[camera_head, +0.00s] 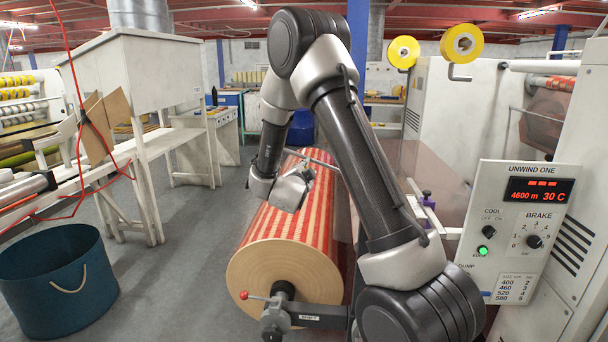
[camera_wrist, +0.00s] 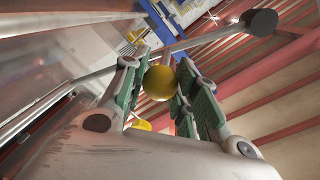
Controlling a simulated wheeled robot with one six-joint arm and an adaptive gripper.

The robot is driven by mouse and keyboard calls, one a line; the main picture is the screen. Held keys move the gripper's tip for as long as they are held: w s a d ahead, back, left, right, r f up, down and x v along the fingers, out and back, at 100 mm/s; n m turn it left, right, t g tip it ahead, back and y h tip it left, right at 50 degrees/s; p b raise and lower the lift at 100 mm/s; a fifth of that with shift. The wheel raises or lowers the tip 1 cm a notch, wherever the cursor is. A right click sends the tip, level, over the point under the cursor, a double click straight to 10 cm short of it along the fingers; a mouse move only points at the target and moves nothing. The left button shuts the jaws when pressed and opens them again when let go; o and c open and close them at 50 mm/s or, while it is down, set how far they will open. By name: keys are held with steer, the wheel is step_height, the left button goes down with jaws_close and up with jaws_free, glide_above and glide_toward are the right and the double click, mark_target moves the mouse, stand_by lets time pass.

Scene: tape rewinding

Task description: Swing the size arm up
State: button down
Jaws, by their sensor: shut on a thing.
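The size arm looks like a grey rod (camera_head: 318,160) that lies just above the far part of the red-and-cream striped roll (camera_head: 290,215). In the wrist view the rod (camera_wrist: 215,35) runs slantwise to a black end piece (camera_wrist: 261,22). A yellow ball knob (camera_wrist: 159,83) sits between the green finger pads. My gripper (camera_head: 306,172) is over the roll, shut on this knob; its fingers also show in the wrist view (camera_wrist: 162,88). In the head view my gripper hides the knob. The rod's pivot cannot be made out.
The roll sits on a shaft with a red-knobbed lever (camera_head: 245,295) at its near end. The control panel (camera_head: 520,230) of the machine stands close on the right.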

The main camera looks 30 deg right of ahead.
steer(key=shift+d+r, duration=0.1)
steer(key=shift+r, duration=0.2)
steer(key=c, duration=1.1)
jaws_free()
steer(key=shift+s, duration=0.1)
steer(key=shift+o, duration=0.2)
steer(key=shift+s, duration=0.1)
steer(key=f+v, duration=0.1)
steer(key=v, duration=1)
steer(key=shift+s+a+r, duration=0.25)
steer(key=shift+a+r, duration=0.05)
steer(key=shift+r, duration=0.15)
